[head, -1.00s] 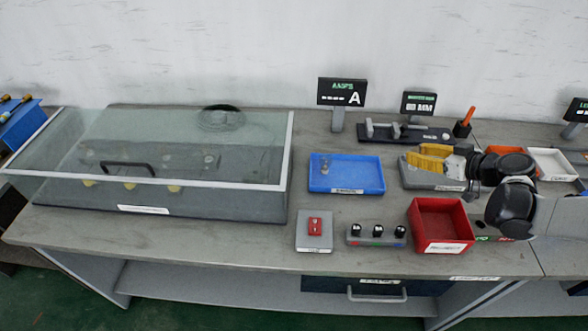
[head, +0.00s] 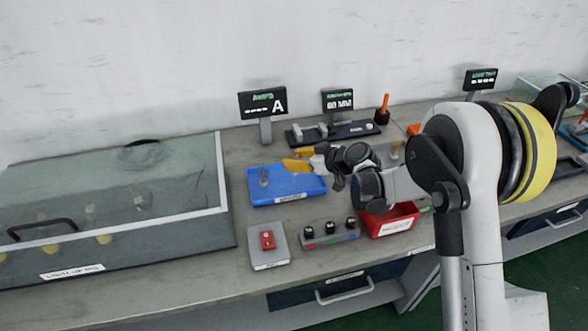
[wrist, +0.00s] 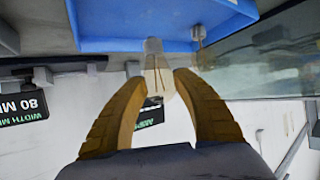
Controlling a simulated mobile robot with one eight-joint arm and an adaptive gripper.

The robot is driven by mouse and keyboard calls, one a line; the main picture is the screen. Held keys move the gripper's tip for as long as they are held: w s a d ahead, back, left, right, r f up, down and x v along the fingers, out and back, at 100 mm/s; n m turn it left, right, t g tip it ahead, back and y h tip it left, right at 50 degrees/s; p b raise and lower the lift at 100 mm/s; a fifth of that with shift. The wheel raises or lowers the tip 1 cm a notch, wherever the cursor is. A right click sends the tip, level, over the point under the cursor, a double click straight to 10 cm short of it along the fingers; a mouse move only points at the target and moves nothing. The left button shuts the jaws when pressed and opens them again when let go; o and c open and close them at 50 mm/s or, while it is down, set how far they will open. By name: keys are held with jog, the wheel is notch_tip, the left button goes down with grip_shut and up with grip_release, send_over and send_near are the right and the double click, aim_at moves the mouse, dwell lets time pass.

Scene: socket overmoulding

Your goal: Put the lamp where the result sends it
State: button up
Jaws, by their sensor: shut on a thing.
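My gripper (head: 297,163) has yellow-orange fingers, seen at the right side of the blue tray (head: 290,196) in the head view. In the wrist view my gripper (wrist: 157,86) is shut on a clear lamp (wrist: 156,66), whose far end points at the blue tray (wrist: 115,44). I cannot tell whether the held lamp touches the tray. A small glassy piece (head: 264,177) stands in the tray's left part; a metallic tip (wrist: 198,33) shows there in the wrist view. A display (head: 263,103) behind the tray reads dashes and "A".
A glass-lidded case (head: 110,205) stands at left. In front are a red switch on a grey plate (head: 267,241), a row of black knobs (head: 330,229) and a red bin (head: 392,222), partly behind my arm. A gauge (head: 334,132) and "MM" display (head: 338,101) are behind.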

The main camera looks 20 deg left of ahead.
jog(key=shift+f+b, duration=0.55)
jog(key=shift+f, duration=1)
jog(key=shift+f, duration=0.15)
jog(key=o, duration=1)
